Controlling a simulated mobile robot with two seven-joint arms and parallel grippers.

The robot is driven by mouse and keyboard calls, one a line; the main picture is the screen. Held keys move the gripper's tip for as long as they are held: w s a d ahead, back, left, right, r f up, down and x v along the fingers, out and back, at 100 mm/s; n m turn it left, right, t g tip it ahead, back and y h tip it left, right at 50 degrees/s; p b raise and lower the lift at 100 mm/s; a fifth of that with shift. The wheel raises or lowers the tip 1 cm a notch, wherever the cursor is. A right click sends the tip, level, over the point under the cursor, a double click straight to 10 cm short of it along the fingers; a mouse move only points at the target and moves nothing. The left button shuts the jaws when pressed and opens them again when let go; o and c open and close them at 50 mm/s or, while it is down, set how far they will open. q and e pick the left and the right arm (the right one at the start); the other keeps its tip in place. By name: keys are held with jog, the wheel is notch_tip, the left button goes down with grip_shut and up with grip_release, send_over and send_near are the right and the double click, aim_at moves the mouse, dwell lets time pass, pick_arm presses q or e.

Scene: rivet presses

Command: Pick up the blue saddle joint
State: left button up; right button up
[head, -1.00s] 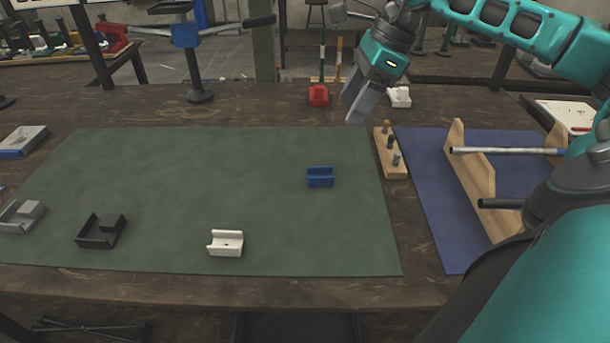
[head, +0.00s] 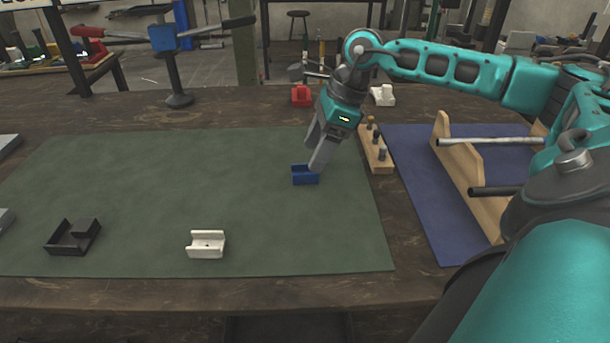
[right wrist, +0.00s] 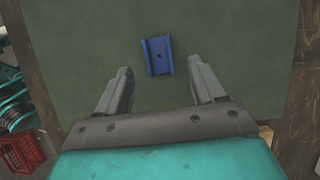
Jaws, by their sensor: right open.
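The blue saddle joint (head: 303,175) lies on the green mat (head: 150,180), toward its right side. In the right wrist view the saddle joint (right wrist: 158,56) shows its trough from above, with a small hole in the middle. My right gripper (head: 316,165) is just above and behind it in the head view, its finger overlapping the joint's right edge. In the right wrist view the fingers (right wrist: 159,76) are open and apart, with the joint centred just beyond their tips. Nothing is between the fingers. My left gripper is not in view.
A white saddle joint (head: 206,244) and a black angled part (head: 73,237) lie on the mat's front part. A wooden peg block (head: 376,150) stands just right of my right gripper. A wooden rack (head: 470,180) holds rods on the blue mat (head: 420,195).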

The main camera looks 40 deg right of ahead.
aim_at(305, 174)
jog(key=x, duration=0.4)
jog(key=shift+a, duration=0.15)
jog(key=c, duration=1.1)
jog(key=shift+r, duration=0.1)
